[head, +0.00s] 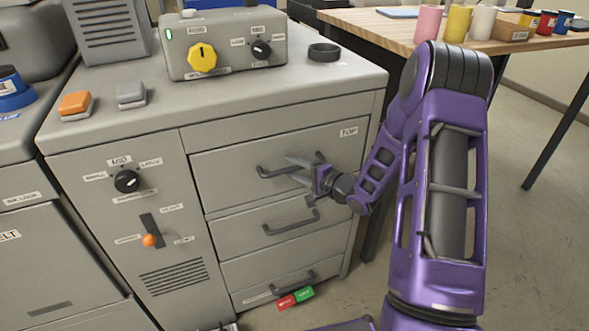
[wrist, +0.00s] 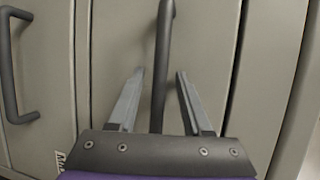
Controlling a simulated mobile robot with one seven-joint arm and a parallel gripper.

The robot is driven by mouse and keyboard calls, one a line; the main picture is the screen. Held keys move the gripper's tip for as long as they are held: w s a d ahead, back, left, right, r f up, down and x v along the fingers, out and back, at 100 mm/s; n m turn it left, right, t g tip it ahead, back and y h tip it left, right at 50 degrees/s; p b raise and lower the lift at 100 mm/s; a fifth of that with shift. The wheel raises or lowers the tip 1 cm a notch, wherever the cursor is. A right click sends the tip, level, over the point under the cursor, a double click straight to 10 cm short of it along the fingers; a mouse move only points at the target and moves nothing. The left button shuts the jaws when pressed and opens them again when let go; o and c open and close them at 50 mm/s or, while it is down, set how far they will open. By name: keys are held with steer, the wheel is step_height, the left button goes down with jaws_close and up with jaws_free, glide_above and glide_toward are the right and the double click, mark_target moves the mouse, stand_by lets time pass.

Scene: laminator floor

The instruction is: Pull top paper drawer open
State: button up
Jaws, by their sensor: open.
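The top paper drawer (head: 232,172) is the upper of several grey drawers in the cabinet and carries a "TOP" label. It looks closed, with its front in line with the cabinet. Its dark bar handle (head: 272,172) is partly covered by my gripper (head: 290,170) in the head view. In the wrist view the handle (wrist: 163,55) runs between the two open fingers of my gripper (wrist: 156,84), with a gap on each side. The fingers point toward the drawer front, and I cannot tell how far they reach past the handle.
A middle drawer handle (head: 291,222) and a bottom drawer handle (head: 280,285) lie below. A control box (head: 225,45) and a dark ring (head: 324,52) sit on the cabinet top. A wooden table (head: 375,28) with several cups stands at the back right.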

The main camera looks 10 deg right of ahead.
steer(key=shift+c, duration=0.3)
jaws_close()
stand_by(1.1)
